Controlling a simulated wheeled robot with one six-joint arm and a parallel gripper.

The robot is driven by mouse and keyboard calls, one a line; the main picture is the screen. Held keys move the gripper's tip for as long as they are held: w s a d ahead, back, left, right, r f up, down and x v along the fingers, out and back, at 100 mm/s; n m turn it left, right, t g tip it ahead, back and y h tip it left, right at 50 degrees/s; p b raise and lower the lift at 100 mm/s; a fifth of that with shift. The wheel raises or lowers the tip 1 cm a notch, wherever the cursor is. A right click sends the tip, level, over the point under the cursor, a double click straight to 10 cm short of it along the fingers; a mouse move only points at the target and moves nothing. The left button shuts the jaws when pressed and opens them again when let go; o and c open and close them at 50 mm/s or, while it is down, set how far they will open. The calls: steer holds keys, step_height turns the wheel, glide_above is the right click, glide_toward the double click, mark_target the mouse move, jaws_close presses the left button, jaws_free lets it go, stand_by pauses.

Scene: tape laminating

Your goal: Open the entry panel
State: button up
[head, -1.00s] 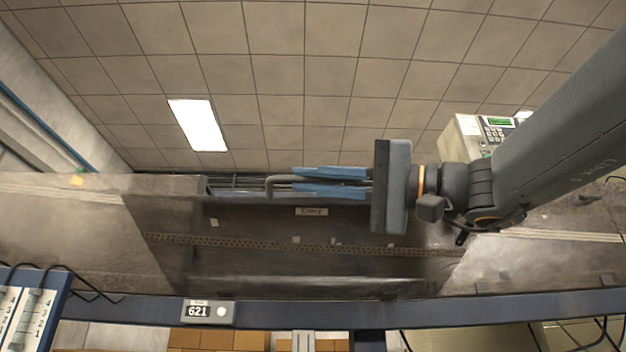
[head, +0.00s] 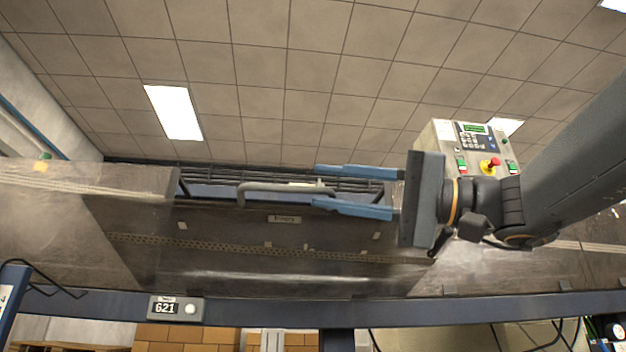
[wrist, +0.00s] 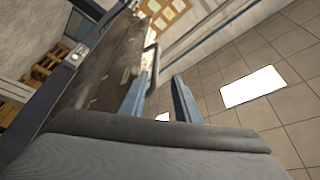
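The entry panel (head: 230,250) is a dark, see-through sheet with an "Entry" label (head: 285,219) near its upper edge. A grey bar handle (head: 270,187) runs along that edge. My gripper (head: 314,186) has two blue fingers, spread apart, one above and one below the handle's right end. Neither finger clearly grips it. A dark gap with rails shows behind the panel's upper edge.
A control box (head: 475,145) with a keypad and a red button stands behind my wrist at the right. Neighbouring clear panels adjoin on the left. The space above the handle is clear.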

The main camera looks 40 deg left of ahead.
steer(key=shift+w+d, duration=0.15)
steer(key=shift+d, duration=0.1)
steer(key=b+v, duration=0.4)
steer(key=v, duration=0.4)
steer(key=shift+w+d+f, duration=0.2)
steer(key=shift+w+d, duration=0.05)
steer(key=shift+d, duration=0.05)
stand_by(0.6)
stand_by(0.5)
